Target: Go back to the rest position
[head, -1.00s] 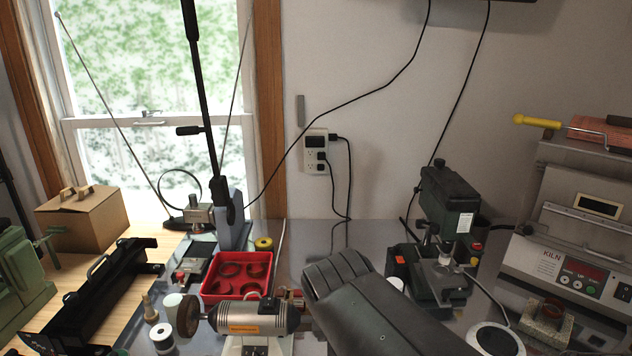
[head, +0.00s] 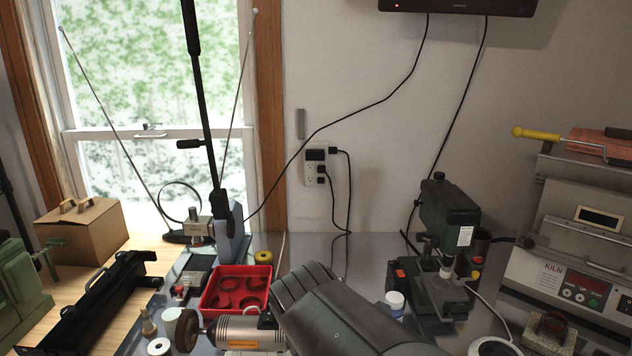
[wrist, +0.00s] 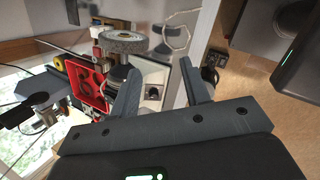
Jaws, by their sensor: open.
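My gripper (wrist: 160,88) shows in the wrist view with its two fingers spread apart and nothing between them. Beyond the fingers are the bench grinder with its grey wheel (wrist: 133,41) and the edge of the bench. In the head view my dark arm rises from the bottom middle over the bench, and the gripper itself is hidden there. The grinder (head: 243,332) stands just left of my arm.
A drill press (head: 447,225) and a kiln (head: 575,275) stand to the right. A cardboard box (head: 82,232) is at the left by the window. A screen (head: 458,5) hangs on the wall.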

